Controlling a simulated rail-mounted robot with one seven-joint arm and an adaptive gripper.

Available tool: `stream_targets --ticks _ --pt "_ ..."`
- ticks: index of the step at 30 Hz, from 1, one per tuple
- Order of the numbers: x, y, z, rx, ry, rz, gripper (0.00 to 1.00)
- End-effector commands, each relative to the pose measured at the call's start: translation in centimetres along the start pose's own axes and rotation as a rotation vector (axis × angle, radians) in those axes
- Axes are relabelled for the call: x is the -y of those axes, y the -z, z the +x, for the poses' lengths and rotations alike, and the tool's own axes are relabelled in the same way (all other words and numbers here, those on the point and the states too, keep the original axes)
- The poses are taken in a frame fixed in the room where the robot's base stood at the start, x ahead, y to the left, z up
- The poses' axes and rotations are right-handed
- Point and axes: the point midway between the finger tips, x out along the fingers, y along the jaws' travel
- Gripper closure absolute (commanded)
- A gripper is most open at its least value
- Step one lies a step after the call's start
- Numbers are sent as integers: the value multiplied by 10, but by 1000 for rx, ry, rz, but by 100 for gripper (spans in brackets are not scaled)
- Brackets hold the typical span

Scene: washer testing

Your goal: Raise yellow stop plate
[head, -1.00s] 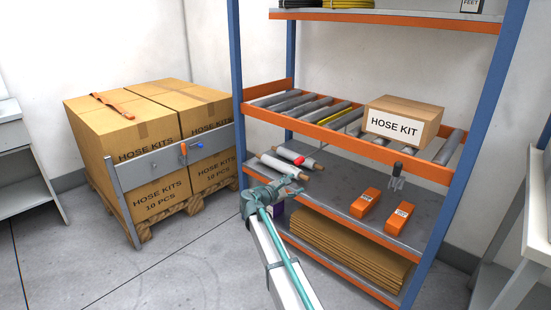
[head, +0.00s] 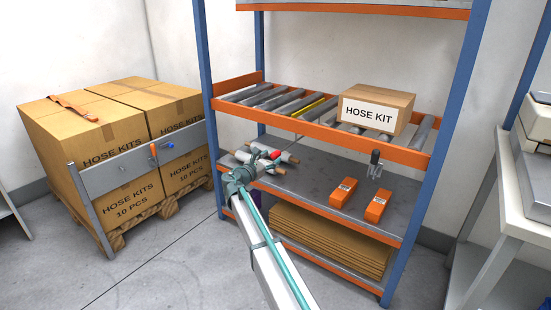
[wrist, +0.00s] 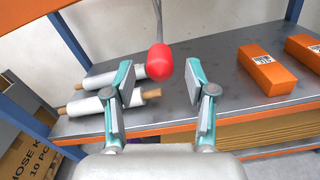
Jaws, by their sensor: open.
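The yellow stop plate (head: 316,107) shows as a thin strip among the grey rollers of the middle shelf, left of the hose kit box, and looks low between them. A red knob (wrist: 159,62) sits at the lower end of a thin grey rod (head: 297,137) that slants up toward the roller shelf. The knob also shows in the head view (head: 275,154). My gripper (head: 262,163) is at the front of the shelf, below the rollers.
The hose kit box (head: 377,107) rests on the rollers. White rolls (wrist: 98,106) lie on the lower shelf (head: 318,176) close to my fingers. Two orange boxes (head: 344,192) and a dark-handled tool (head: 375,163) are farther right. An orange beam (head: 325,137) runs above my gripper.

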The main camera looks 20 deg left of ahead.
Motion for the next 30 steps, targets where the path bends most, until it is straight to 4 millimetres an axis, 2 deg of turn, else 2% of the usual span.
stream_targets --ticks 3,9,20,30 --pt "-1 2 20 0 0 1 44" --pt "0 0 37 1 1 1 44" --pt "0 -1 40 0 0 1 44" --pt "0 0 40 0 0 1 100"
